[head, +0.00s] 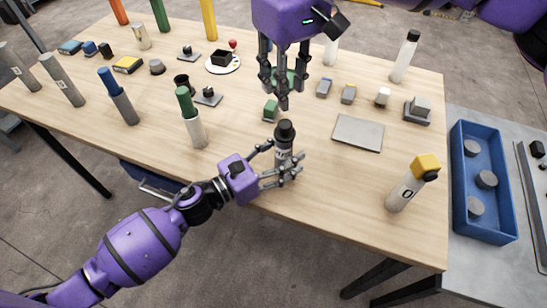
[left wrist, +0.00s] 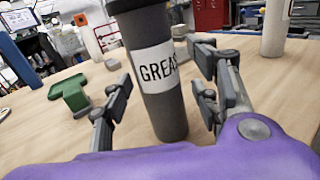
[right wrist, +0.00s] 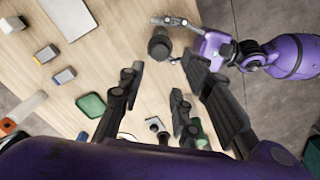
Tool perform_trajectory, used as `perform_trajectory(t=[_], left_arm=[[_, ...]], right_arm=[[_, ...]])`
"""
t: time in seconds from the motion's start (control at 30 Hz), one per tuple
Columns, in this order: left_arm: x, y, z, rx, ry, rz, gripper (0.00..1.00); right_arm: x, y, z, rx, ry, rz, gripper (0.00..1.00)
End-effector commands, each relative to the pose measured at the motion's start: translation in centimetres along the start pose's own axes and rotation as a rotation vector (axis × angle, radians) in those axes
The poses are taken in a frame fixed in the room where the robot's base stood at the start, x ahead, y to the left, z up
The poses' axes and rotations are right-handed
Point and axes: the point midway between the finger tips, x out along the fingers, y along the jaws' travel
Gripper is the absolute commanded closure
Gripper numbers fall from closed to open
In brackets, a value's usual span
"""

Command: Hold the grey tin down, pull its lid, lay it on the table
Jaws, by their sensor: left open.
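The grey tin (head: 283,158) stands upright near the table's front edge, with a black lid (head: 285,130) on top. In the left wrist view the tin (left wrist: 165,95) shows a white label reading "GREAS", partly cut off. My left gripper (head: 282,172) is open, its fingers on either side of the tin low down, with visible gaps between them and the tin. My right gripper (head: 284,92) is open and empty, pointing down above the table behind the tin. In the right wrist view the black lid (right wrist: 160,47) lies beyond its fingers.
On the table (head: 330,190), a green block (head: 270,110) is behind the tin and a flat grey plate (head: 358,133) to its right. A yellow-topped bottle (head: 412,184) stands front right, a green-topped bottle (head: 190,118) left. Bare wood lies between the tin and the yellow-topped bottle.

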Motion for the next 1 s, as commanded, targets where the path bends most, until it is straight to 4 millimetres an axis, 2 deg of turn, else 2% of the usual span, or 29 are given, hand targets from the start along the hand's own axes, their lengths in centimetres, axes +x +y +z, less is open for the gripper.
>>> perform_trajectory(t=[0.27,0.67,0.8,0.87,1.0], left_arm=[[0.2,0.0,0.0,-0.002,0.000,0.000,0.44],[0.2,0.0,0.0,-0.002,0.000,0.000,0.94],[0.2,0.0,0.0,-0.002,0.000,0.000,0.95],[0.2,0.0,0.0,-0.002,0.000,0.000,0.95],[0.2,0.0,0.0,-0.002,0.000,0.000,0.95]], right_arm=[[0.0,0.0,0.0,0.000,0.000,0.000,0.69],[0.0,0.0,0.0,0.000,0.000,0.000,0.69],[-0.6,-0.3,-0.3,-0.008,0.011,0.006,0.52],[-1.0,-0.8,-0.7,-0.021,0.013,0.024,0.50],[-0.5,-0.8,-2.3,0.034,-0.083,0.050,0.50]])
